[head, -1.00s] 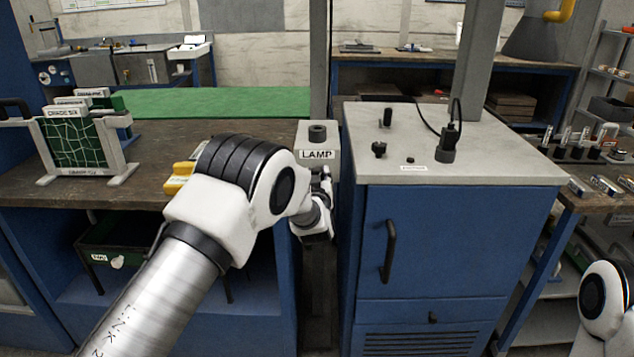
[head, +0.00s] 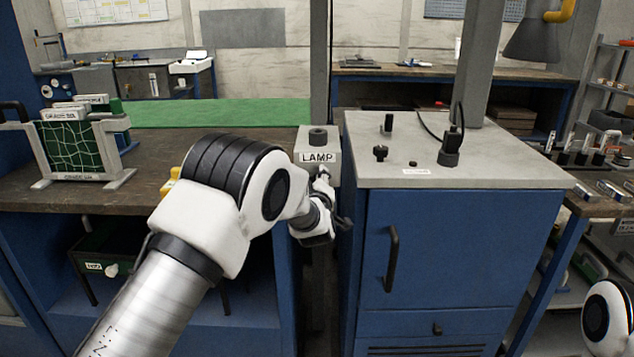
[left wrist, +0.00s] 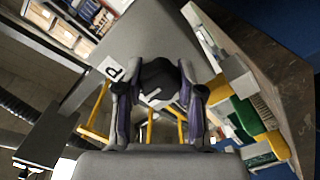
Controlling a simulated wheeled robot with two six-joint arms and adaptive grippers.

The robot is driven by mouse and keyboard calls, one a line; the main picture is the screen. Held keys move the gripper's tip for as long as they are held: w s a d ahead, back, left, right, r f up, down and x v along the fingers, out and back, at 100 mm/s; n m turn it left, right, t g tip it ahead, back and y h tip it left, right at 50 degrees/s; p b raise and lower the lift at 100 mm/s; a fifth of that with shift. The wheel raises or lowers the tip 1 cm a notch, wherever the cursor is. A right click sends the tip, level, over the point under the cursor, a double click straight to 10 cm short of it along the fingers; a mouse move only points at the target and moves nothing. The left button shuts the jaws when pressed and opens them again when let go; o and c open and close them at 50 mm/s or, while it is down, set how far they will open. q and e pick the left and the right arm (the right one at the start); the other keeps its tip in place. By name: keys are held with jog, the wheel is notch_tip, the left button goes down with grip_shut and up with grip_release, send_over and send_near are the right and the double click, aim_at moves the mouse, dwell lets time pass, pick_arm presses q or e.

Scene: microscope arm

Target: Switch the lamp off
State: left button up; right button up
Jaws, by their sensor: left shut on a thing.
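My left gripper (head: 322,177) is at the front of this box, just below the label. In the left wrist view, its two fingers (left wrist: 160,98) are shut on a dark knob-like part (left wrist: 160,78), and a label ending in P (left wrist: 111,70) shows beside it. The held part is hidden in the head view. My right gripper is out of view; only part of that arm shows at lower right.
The blue cabinet (head: 430,250) stands close to the right, with dark fittings and a cable on its grey top. A rack with a green net (head: 75,145) and a yellow object (head: 172,183) are on the wooden bench left of the box.

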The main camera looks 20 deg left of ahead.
pick_arm(q)
jog(key=shift+f, duration=0.15)
jog(key=o, duration=1.1)
jog(key=shift+o, duration=0.2)
jog(key=shift+s, duration=0.1)
jog(key=v, duration=1.2)
